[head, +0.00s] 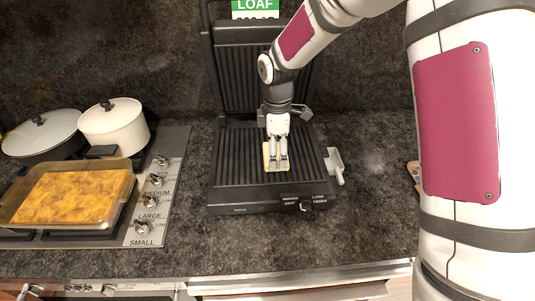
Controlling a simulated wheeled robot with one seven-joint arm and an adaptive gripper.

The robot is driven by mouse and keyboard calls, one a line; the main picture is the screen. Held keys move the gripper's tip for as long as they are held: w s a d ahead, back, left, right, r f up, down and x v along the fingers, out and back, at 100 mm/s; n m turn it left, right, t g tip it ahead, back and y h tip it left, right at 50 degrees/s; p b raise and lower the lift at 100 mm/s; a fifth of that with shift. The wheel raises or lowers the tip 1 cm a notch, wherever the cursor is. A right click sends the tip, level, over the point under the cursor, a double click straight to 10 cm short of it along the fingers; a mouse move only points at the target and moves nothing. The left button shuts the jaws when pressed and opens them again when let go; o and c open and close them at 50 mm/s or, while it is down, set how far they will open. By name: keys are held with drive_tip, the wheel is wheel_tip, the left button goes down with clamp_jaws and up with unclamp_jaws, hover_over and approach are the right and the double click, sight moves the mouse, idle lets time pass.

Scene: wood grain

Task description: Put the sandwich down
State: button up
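The sandwich (267,159) shows as a small pale yellow piece at my gripper's fingertips, over the lower grill plate of an open black panini press (232,160). My gripper (277,162) points down over the middle of this plate, with its two fingers in front of the sandwich and hiding most of it. I cannot tell whether the fingers are closed on the sandwich, or whether the sandwich touches the plate.
The press lid (242,70) stands open behind. To the left, a stove (145,200) holds a baking dish (8,212) of orange-brown food, a white pot (115,128) and a lidded pan (40,140).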

sight(268, 154)
drive_tip(key=w+a, duration=0.2)
drive_tip(key=shift+w+f, duration=0.2)
drive_tip(key=shift+w, duration=0.2)
drive_tip(key=shift+s+d+f+p, duration=0.1)
drive_tip(key=shift+f+p, duration=0.2)
drive_tip(key=shift+f, duration=0.35)
drive_tip(key=shift+s+d+f+p, duration=0.1)
drive_tip(key=shift+f+p, duration=0.15)
drive_tip(key=shift+f, duration=0.35)
drive_tip(key=shift+w+f, duration=0.1)
drive_tip(key=shift+f, duration=0.35)
drive_tip(key=shift+f, duration=0.15)
drive_tip(key=o, duration=1.2)
